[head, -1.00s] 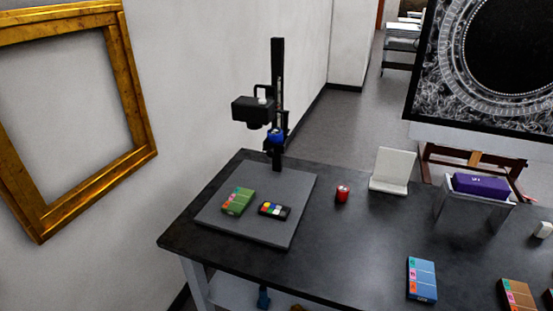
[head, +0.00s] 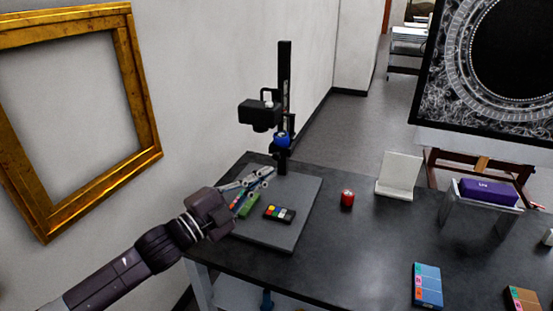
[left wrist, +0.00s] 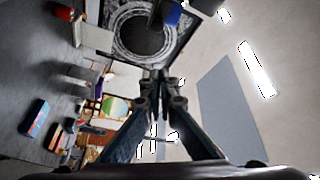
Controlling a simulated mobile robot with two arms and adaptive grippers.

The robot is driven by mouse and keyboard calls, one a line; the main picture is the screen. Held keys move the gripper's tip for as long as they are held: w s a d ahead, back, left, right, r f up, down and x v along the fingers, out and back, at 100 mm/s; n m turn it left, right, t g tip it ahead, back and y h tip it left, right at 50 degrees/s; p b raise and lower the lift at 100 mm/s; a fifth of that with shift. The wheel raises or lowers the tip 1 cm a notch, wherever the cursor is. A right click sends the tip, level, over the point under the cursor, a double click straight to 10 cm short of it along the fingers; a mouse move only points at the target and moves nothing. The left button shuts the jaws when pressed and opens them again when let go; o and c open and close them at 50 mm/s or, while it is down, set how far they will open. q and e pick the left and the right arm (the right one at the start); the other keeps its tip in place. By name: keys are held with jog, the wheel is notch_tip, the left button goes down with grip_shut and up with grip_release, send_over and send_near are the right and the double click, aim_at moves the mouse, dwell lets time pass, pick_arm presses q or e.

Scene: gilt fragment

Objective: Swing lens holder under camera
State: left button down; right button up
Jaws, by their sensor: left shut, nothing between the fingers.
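A black camera (head: 259,113) sits on a tall black column (head: 285,85) of a copy stand. A blue round part (head: 282,140) is on the column just below and right of the camera. It looks like part of the lens holder, but its exact shape is too small to tell; a blue piece (left wrist: 172,14) also shows at the top of the left wrist view. My left gripper (head: 268,172) is shut and empty over the grey baseboard (head: 285,232), lower left of the blue part and apart from it. Its fingertips (left wrist: 160,74) meet in the left wrist view. My right gripper is not seen.
On the baseboard lie a green box (head: 249,207), partly hidden by my gripper, and a color checker (head: 279,214). A red can (head: 347,199), white stand (head: 399,176) and blue box (head: 427,285) are on the dark table (head: 360,255). A gold frame (head: 150,110) hangs at left.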

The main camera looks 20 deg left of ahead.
pick_arm(q)
jog(key=p+x, duration=0.3)
jog(key=x, duration=0.6)
jog(key=a, duration=0.1)
jog(key=a+f+p, duration=0.1)
jog(key=a+f, duration=0.1)
jog(key=shift+w+a, duration=0.1)
jog(key=shift+a, duration=0.25)
